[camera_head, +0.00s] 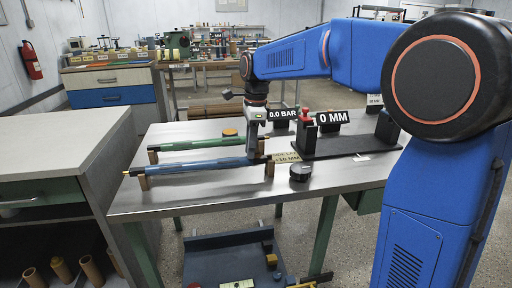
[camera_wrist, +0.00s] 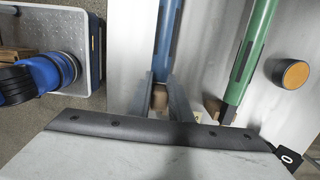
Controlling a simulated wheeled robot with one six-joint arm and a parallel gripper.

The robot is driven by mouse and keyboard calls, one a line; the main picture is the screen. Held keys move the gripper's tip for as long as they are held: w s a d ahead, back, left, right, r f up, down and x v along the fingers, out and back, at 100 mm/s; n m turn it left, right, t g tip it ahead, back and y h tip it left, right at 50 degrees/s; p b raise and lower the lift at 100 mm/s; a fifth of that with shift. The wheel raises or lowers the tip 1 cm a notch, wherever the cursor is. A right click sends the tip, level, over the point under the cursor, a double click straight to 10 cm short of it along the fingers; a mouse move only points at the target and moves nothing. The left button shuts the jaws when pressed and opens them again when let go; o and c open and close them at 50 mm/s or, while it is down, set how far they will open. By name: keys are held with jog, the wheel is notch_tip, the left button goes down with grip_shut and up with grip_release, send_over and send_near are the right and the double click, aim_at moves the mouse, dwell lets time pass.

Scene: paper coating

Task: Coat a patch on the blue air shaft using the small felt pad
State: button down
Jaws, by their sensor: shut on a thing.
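The blue air shaft (camera_head: 195,167) lies across the metal table on brown supports. It also shows in the wrist view (camera_wrist: 168,30), with a dark strip along it. My gripper (camera_head: 254,154) is over the shaft's right end. In the wrist view its two grey fingers (camera_wrist: 160,98) are shut on a small brown block (camera_wrist: 159,96), which appears to be the small felt pad. The block covers part of the shaft's line; I cannot tell whether it touches the shaft. In the head view the pad is hidden by the gripper.
A green shaft (camera_head: 195,143) lies parallel behind the blue one. A round orange-topped puck (camera_head: 230,132) is beyond it, and a black puck (camera_head: 300,173) is at the right front. A black stand (camera_head: 345,143) with a "0 MM" sign (camera_head: 333,117) is on the right. The front table edge is clear.

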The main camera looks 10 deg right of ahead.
jog(key=shift+a+r, duration=0.1)
jog(key=shift+a, duration=0.1)
jog(key=shift+d, duration=2.95)
jog(key=shift+r, duration=2.95)
jog(key=shift+r, duration=0.1)
notch_tip(320, 180, up, 3)
jog(key=shift+f, duration=0.1)
